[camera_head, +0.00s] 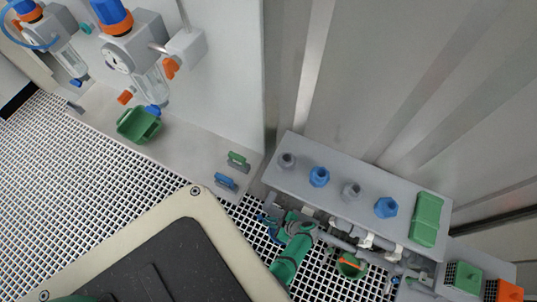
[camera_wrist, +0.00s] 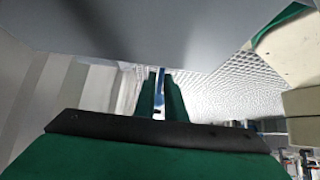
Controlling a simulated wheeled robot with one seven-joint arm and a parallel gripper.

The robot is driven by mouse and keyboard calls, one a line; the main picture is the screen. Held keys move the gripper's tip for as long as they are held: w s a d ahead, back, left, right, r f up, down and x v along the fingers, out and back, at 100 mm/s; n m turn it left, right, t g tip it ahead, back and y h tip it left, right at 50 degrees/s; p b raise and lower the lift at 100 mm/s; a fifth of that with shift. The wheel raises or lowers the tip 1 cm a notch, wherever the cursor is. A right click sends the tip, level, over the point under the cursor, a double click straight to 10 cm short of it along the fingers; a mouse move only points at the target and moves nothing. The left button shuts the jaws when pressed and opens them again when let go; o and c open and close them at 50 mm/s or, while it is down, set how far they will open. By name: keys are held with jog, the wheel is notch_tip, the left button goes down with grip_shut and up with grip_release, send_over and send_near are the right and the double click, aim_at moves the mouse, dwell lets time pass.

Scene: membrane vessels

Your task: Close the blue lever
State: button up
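In the wrist view, the two green fingers of my gripper (camera_wrist: 160,92) point away from the camera with a narrow gap between them. A thin blue part, which looks like the blue lever (camera_wrist: 161,78), shows in that gap. I cannot tell whether the fingers touch it. In the head view, a green tube-like shape (camera_head: 292,250), possibly my gripper or wrist, is at the front left of the grey valve box. A small blue part (camera_head: 268,222) shows at its left end, partly hidden.
The grey valve box (camera_head: 330,165) carries blue and grey knobs and a green block (camera_head: 427,219). Left of it, a grey plate holds a small green handle (camera_head: 238,160) and blue handle (camera_head: 226,181). A corrugated wall (camera_head: 400,80) stands behind. White grating (camera_head: 60,150) covers the floor.

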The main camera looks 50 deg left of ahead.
jog(key=shift+o, duration=1.3)
jog(key=shift+d+r, duration=0.1)
jog(key=v, duration=1)
jog(key=shift+d+r, duration=0.25)
jog(key=shift+a, duration=0.1)
